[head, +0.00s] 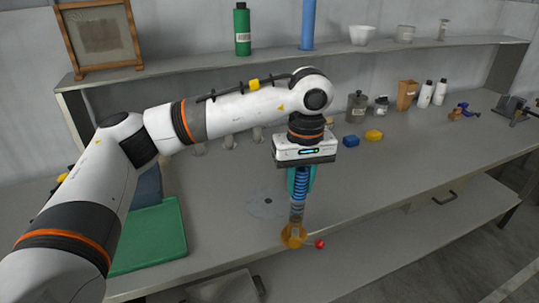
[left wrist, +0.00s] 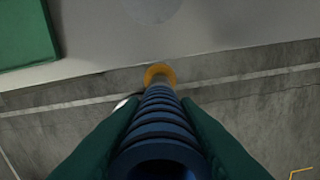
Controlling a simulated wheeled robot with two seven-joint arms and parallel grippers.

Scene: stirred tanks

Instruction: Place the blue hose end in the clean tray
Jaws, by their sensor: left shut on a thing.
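My left gripper (head: 301,180) is shut on the blue ribbed hose end (head: 300,187), with its teal fingers on both sides. The hose end hangs down and has an orange-yellow tip (head: 293,236). In the left wrist view the hose end (left wrist: 160,125) points away between the fingers (left wrist: 160,140), its tip over the bench's front edge. A green flat tray (head: 155,237) lies on the bench to the left, partly behind my arm; it also shows in the left wrist view (left wrist: 25,35). I see no label marking it clean. My right gripper is not in view.
A red ball (head: 319,244) shows beside the tip at the bench (head: 390,185) edge. A pale disc (head: 265,203) lies behind it. A shelf (head: 200,62) spans the rear.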

